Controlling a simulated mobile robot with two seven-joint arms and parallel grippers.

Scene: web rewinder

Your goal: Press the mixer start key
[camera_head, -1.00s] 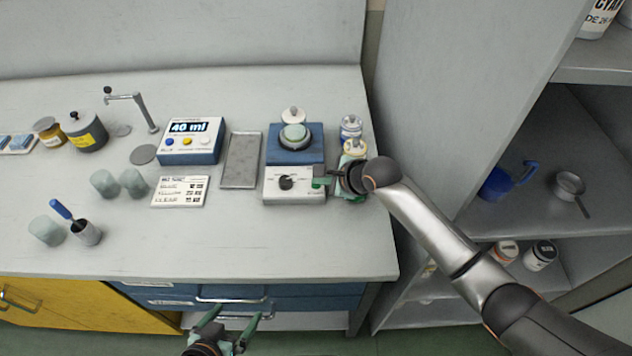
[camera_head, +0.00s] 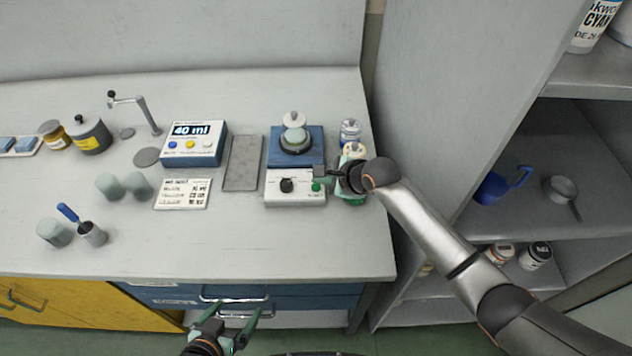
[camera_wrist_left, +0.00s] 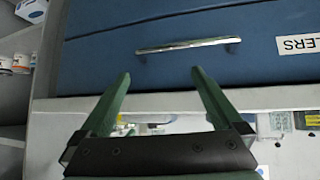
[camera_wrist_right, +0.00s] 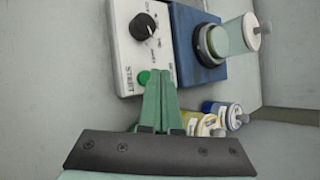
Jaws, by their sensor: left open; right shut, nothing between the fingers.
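The mixer (camera_head: 295,200) has a white front panel with a black knob (camera_head: 287,185) and a round green start key (camera_head: 316,187). A pale green lidded beaker (camera_head: 294,134) stands on its blue rear part. My right gripper (camera_head: 321,171) is shut and empty just behind the green key. In the right wrist view its closed fingertips (camera_wrist_right: 160,72) lie beside the green key (camera_wrist_right: 144,77); the gap or contact is hard to judge. My left gripper (camera_head: 233,318) is open and empty in front of the drawers; its spread fingers (camera_wrist_left: 160,74) also show in the left wrist view.
Small bottles (camera_head: 351,131) stand right of the mixer, close to my right wrist. A grey tray (camera_head: 242,163) and a dispenser reading 40 ml (camera_head: 194,143) stand left of it. A tall shelf unit (camera_head: 425,100) rises right of the bench.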

